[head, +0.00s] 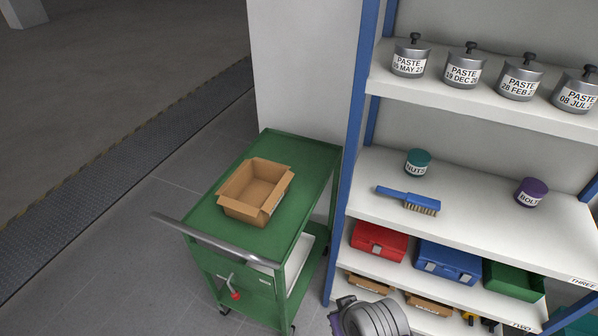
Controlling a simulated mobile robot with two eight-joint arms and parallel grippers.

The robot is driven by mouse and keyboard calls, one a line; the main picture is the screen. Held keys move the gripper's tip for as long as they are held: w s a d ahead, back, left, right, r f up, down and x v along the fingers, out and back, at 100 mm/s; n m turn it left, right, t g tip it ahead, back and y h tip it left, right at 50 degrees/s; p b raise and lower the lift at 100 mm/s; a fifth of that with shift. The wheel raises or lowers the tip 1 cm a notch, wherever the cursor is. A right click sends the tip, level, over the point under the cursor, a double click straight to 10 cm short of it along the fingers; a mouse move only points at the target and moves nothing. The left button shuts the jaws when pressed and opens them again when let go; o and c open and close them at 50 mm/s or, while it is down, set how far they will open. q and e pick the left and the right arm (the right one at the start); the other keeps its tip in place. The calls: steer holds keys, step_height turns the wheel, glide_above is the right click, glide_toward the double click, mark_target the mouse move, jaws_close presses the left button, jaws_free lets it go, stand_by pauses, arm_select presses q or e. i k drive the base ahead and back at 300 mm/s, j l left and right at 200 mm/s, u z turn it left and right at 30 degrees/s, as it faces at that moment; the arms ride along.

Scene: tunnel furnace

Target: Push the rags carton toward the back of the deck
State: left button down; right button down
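An open brown cardboard carton (247,206) sits upright on the green deck (228,232) of a trolley. It stands around the middle of the deck, with bare deck at its far side, near side and right. Its top flaps are open and I see no rags inside. No readable wording shows on it, so I cannot confirm that it is the rags carton. Neither of my grippers is in view; only a grey arm part of mine shows at the bottom edge.
A metal push handle (215,241) crosses the trolley's near end. A pale wall panel (302,80) stands behind the deck. A blue-framed shelf rack (352,150) stands close on the right, holding paste pots, a brush (408,199) and toolboxes. Open floor lies left.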

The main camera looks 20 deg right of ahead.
mark_target(253, 193)
steer(key=i+j+z, duration=0.2)
steer(key=j+z, duration=0.2)
steer(key=j, duration=0.2)
steer(key=j+z, duration=0.2)
steer(key=j, duration=0.15)
steer(key=i+j+z, duration=0.15)
steer(key=j, duration=0.4)
steer(key=j+z, duration=0.1)
steer(key=j, duration=1.05)
steer(key=i+j, duration=0.15)
steer(key=j, duration=1.05)
steer(key=i+l, duration=0.2)
steer(key=l, duration=0.2)
steer(key=i+l, duration=0.15)
steer(key=l, duration=0.2)
steer(key=i+l, duration=0.2)
steer(key=l, duration=0.2)
steer(key=k+z, duration=0.05)
